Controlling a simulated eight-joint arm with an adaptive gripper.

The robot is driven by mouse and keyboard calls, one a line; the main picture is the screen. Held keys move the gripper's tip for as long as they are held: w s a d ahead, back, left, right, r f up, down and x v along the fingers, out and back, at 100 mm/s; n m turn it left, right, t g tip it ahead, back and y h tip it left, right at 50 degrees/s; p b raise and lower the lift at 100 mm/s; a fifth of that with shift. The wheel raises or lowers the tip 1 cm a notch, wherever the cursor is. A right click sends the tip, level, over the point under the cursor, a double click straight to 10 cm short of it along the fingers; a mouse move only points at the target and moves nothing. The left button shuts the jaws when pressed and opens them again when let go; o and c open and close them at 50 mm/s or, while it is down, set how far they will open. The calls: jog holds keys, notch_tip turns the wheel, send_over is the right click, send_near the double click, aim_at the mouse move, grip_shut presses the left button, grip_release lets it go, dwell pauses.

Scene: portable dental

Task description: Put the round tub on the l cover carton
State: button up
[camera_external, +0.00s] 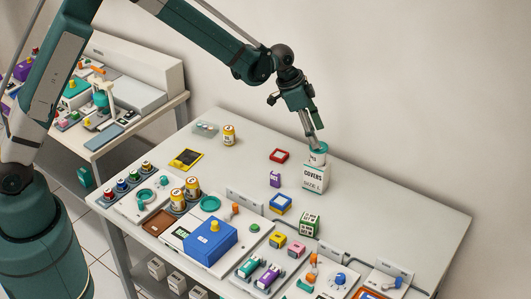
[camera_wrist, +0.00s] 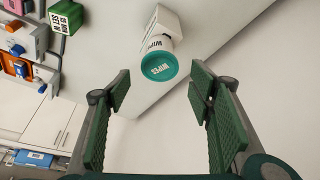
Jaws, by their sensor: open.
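The round tub (camera_external: 317,155) is white with a teal lid and stands upright on top of the white L cover carton (camera_external: 315,178), which reads "COVERS". In the wrist view the tub's lid reads "WIPES" (camera_wrist: 160,67), and part of the carton (camera_wrist: 168,20) shows behind it. My gripper (camera_external: 314,140) is just above the tub in the external view. In the wrist view my gripper (camera_wrist: 160,82) has its green-padded fingers spread wide, with nothing between the pads. The tub is just beyond the fingertips, clear of both.
A blue box (camera_external: 209,241) and several small parts fill the table's front. The table (camera_external: 400,205) is bare to the carton's right.

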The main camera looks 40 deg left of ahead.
jog(key=v, duration=0.6)
jog(key=shift+a+r, duration=0.1)
jog(key=shift+r, duration=0.05)
jog(key=shift+s, duration=0.1)
dwell(0.6)
jog(key=s+a+r+n+t+y, duration=0.1)
jog(key=s+a+r+n, duration=0.2)
jog(key=s+a+r, duration=0.8)
jog(key=s+a+r+n+t, duration=0.25)
jog(key=s+a+r, duration=0.55)
jog(key=a, duration=0.5)
jog(key=s+a+n+y, duration=0.1)
jog(key=s+a+n, duration=0.1)
jog(key=s+a, duration=0.6)
jog(key=s+a+n+t+y, duration=0.1)
jog(key=s+a+n, duration=0.2)
jog(key=s+a, duration=0.5)
jog(key=shift+s+n+y, duration=0.3)
jog(key=shift+s+n, duration=0.05)
jog(key=shift+s, duration=3.25)
